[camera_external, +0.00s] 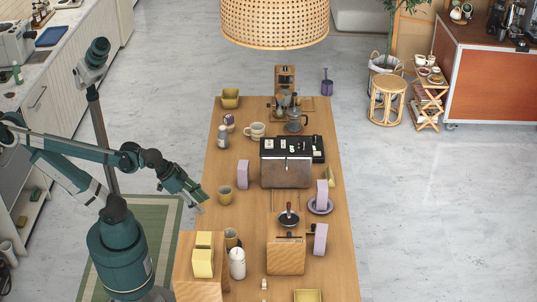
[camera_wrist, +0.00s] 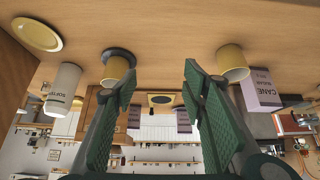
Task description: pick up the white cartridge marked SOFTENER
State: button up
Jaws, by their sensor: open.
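The white cartridge marked SOFTENER (camera_wrist: 63,88) shows at the left of the wrist view, which appears upside down. It is a pale cylinder with a dark band and part of its lettering visible. In the external view it appears to be the white cylinder (camera_external: 237,265) standing on the near part of the table, by the wooden box. My gripper (camera_external: 199,205) is at the table's left edge, beyond the cartridge and apart from it. In the wrist view its two green fingers (camera_wrist: 158,85) are spread, with nothing held between them.
A yellow cup (camera_wrist: 117,70) is beside the cartridge; another cup (camera_external: 225,195) stands near my gripper. A lilac CANE SUGAR box (camera_wrist: 262,90) is at the wrist view's right. The wooden box (camera_external: 203,290) with a yellow object (camera_external: 203,262) stands left of the cartridge.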

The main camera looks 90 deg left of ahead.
jog(key=shift+o, duration=0.6)
jog(key=shift+o, duration=1.4)
jog(key=shift+r, duration=0.15)
